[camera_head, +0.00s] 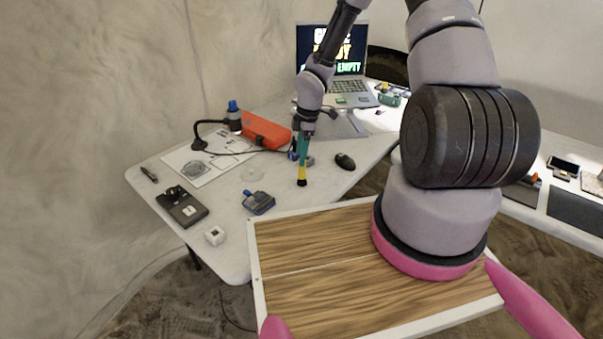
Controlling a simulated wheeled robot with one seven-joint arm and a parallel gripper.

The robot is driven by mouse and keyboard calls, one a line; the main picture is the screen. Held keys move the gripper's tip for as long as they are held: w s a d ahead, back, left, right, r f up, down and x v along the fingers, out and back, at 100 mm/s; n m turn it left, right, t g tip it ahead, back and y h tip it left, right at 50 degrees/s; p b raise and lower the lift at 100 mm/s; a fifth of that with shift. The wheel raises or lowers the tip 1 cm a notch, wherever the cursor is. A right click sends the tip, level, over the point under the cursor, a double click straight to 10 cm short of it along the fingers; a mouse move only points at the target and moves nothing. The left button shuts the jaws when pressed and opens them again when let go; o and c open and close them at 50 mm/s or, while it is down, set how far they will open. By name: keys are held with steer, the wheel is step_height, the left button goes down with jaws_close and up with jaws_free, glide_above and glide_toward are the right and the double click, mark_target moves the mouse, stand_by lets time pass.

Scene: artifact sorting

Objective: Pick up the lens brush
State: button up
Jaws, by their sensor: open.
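A slim teal and yellow thing with a black end (302,172), which looks like the lens brush, shows just below my gripper on the white table (228,240). It appears lengthwise in line with my gripper, black end toward me. My gripper (304,136) is open at its upper end, small and dark in the picture. I cannot tell whether the fingers touch it or whether it lies on the table or is clear of it.
A dark mouse (345,161) lies close on the right, a blue-grey device (258,202) to the lower left. An orange case (265,131), a laptop (349,92) and a black lamp-like arm (199,144) stand farther back. A wood-topped tray (300,292) fills the foreground.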

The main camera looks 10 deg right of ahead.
mark_target(299, 177)
steer(key=shift+s+a+f, duration=0.1)
steer(key=shift+s+f, duration=0.05)
steer(key=shift+f, duration=3.35)
jaws_close()
